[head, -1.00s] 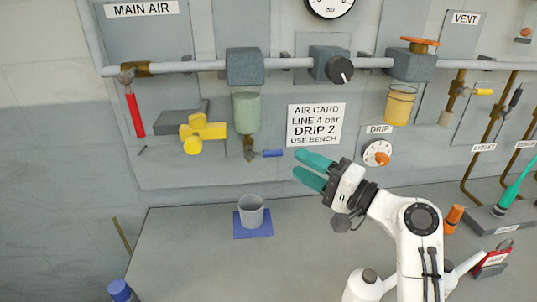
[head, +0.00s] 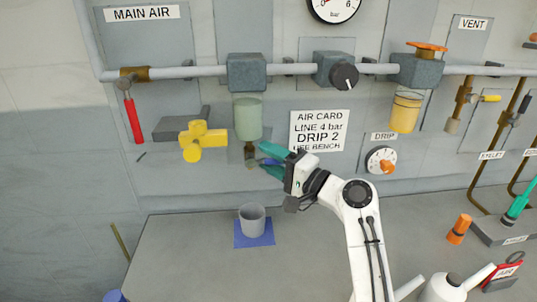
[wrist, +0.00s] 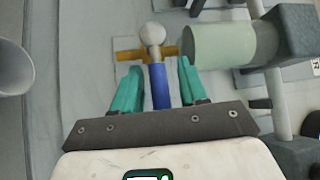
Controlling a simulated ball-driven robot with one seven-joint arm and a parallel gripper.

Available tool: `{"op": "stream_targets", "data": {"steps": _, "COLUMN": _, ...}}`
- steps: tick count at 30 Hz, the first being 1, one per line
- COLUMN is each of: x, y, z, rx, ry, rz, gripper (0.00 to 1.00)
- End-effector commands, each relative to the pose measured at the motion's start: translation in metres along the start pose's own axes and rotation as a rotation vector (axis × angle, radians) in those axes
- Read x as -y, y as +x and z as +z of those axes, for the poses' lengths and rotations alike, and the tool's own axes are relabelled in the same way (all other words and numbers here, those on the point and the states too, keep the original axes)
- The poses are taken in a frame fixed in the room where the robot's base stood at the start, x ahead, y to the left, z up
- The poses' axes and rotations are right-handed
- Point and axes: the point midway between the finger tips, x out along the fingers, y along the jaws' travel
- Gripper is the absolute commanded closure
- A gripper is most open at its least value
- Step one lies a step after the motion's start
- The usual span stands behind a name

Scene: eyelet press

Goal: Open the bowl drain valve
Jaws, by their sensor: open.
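The bowl drain valve hangs under the pale green filter bowl (head: 248,118). Its brass body (head: 250,161) shows below the bowl, and its blue lever (wrist: 160,86) points toward me in the wrist view. My gripper (head: 270,160) is open, with teal fingers on both sides of the blue lever. In the wrist view my gripper (wrist: 160,85) shows a gap between each finger and the lever. In the head view the fingers cover most of the lever.
A grey cup (head: 252,218) stands on a blue mat (head: 254,240) on the bench below the valve. The drip dial (head: 380,160) is at right. The bench's left part is clear.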

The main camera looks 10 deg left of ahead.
Motion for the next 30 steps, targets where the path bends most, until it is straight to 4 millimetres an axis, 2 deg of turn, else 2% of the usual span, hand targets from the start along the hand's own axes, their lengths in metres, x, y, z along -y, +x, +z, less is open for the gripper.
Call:
{"op": "stream_targets", "data": {"steps": 3, "x": 0.0003, "y": 0.0061, "z": 0.0003, "rx": 0.000, "ry": 0.000, "rz": 0.000, "gripper": 0.57}}
{"op": "stream_targets", "data": {"steps": 11, "x": -0.0002, "y": 0.0069, "z": 0.0003, "rx": 0.000, "ry": 0.000, "rz": 0.000, "gripper": 0.57}}
{"op": "stream_targets", "data": {"steps": 25, "x": -0.0004, "y": 0.0066, "z": 0.0003, "rx": 0.000, "ry": 0.000, "rz": 0.000, "gripper": 1.00}}
{"op": "stream_targets", "data": {"steps": 30, "x": -0.0005, "y": 0.0065, "z": 0.0002, "rx": 0.000, "ry": 0.000, "rz": 0.001, "gripper": 1.00}}
